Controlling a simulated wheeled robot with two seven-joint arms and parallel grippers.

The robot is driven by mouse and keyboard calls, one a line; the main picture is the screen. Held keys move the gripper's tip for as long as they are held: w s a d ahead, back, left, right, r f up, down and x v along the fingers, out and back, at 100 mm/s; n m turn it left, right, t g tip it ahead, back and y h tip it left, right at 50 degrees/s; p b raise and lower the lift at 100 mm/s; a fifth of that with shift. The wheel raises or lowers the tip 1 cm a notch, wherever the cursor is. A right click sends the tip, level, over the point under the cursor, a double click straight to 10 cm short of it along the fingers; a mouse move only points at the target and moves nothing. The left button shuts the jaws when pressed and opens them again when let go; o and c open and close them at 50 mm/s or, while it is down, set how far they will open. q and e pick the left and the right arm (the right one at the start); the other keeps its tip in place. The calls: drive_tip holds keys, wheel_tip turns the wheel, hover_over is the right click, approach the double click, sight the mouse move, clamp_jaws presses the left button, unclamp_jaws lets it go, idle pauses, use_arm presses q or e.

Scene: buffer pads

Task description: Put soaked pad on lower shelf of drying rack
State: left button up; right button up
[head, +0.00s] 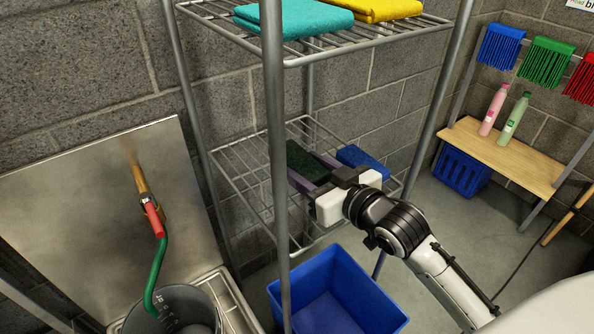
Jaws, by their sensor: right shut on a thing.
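The drying rack is a grey metal wire rack; its lower shelf (243,168) is an open wire grid. My right gripper (309,172) reaches in over the lower shelf from the right, shut on a dark green pad (303,158). The pad is at the lower shelf's level, behind the front post; I cannot tell whether it touches the wires. A blue pad (362,160) lies on the lower shelf at the right, beside my gripper and partly hidden by it. My left gripper is not in view.
Folded teal (295,17) and yellow (385,9) cloths lie on the upper shelf. A blue bin (338,295) stands below the lower shelf. A grey bucket (180,310) with a green hose is at lower left. The lower shelf's left part is clear.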

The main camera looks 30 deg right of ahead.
hover_over(305, 207)
wheel_tip(305, 207, down, 5)
drive_tip(key=shift+r+b, duration=0.1)
drive_tip(key=shift+b, duration=0.2)
drive_tip(key=shift+f+b, duration=0.4)
drive_tip(key=shift+f, duration=1.85)
drive_tip(key=o, duration=1.2)
drive_tip(key=shift+o, duration=0.2)
drive_tip(key=shift+r, duration=0.15)
drive_tip(key=v, duration=1.2)
drive_tip(key=s+a+f+g, duration=0.2)
drive_tip(key=s+a+f, duration=0.1)
drive_tip(key=f, duration=0.5)
drive_tip(key=s+a+f+g, duration=0.2)
drive_tip(key=s+a+f, duration=0.2)
drive_tip(key=f, duration=0.4)
drive_tip(key=s+a+f+g, duration=0.2)
drive_tip(key=s+a+f, duration=0.1)
drive_tip(key=f, duration=0.6)
drive_tip(key=shift+s+a+g, duration=0.3)
drive_tip(key=shift+s+g, duration=0.1)
drive_tip(key=shift+s, duration=0.2)
